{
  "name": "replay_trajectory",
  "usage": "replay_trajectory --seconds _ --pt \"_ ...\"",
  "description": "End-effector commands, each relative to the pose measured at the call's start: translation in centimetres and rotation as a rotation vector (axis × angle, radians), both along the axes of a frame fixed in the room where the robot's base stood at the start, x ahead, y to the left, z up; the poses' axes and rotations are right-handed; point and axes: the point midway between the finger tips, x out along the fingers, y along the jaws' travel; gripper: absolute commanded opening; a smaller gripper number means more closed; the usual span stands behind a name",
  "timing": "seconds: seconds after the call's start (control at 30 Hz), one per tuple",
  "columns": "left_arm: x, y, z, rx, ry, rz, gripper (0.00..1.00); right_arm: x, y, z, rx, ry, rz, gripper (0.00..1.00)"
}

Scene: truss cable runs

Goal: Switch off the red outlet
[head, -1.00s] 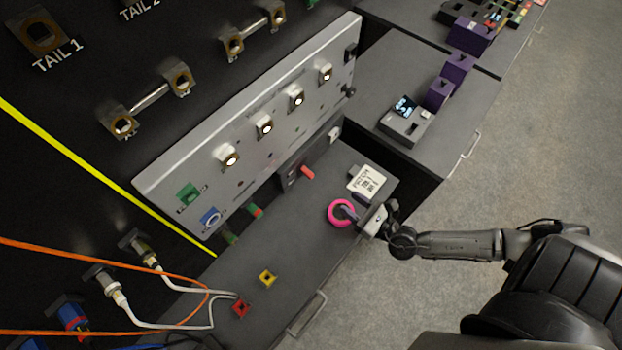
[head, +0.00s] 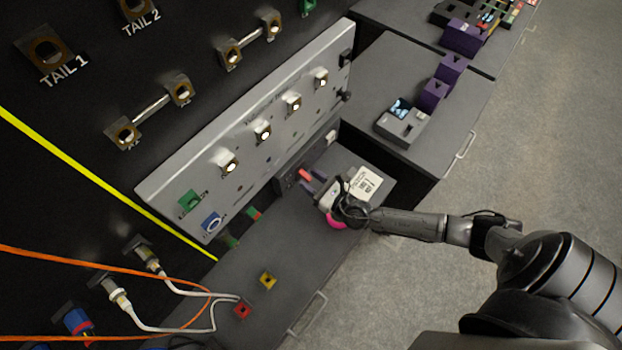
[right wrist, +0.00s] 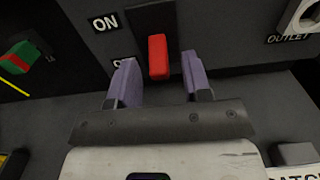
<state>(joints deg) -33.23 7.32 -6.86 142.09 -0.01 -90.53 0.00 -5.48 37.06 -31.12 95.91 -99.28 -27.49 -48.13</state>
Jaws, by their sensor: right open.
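The red outlet switch lever (head: 304,174) sticks out from the dark box at the foot of the grey panel. In the right wrist view the red lever (right wrist: 158,57) projects from a dark slot, beside an ON label (right wrist: 105,22) and a second label mostly hidden by a finger. My right gripper (head: 314,184) is open, with its two purple fingers (right wrist: 159,72) on either side of the lever and a visible gap at each side. I cannot tell whether the fingertips reach past the lever's end. My left gripper is not in view.
A pink ring (head: 336,223) lies partly hidden under my right wrist, beside a white labelled card (head: 365,183). An outlet socket (right wrist: 304,14) is right of the lever.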

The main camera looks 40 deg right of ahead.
Motion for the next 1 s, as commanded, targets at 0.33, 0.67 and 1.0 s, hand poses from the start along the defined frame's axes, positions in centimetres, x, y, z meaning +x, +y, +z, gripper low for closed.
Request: replay_trajectory --seconds 0.33,0.67,1.0 --pt "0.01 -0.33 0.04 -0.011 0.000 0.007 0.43 0.31 0.07 0.00 0.000 0.000 0.000 0.45" --pt "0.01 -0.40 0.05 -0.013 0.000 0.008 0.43 0.30 0.05 0.00 0.000 0.000 0.000 0.16" --pt "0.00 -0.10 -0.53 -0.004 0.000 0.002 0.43 0.31 0.05 -0.29 0.001 -0.006 0.001 0.00"
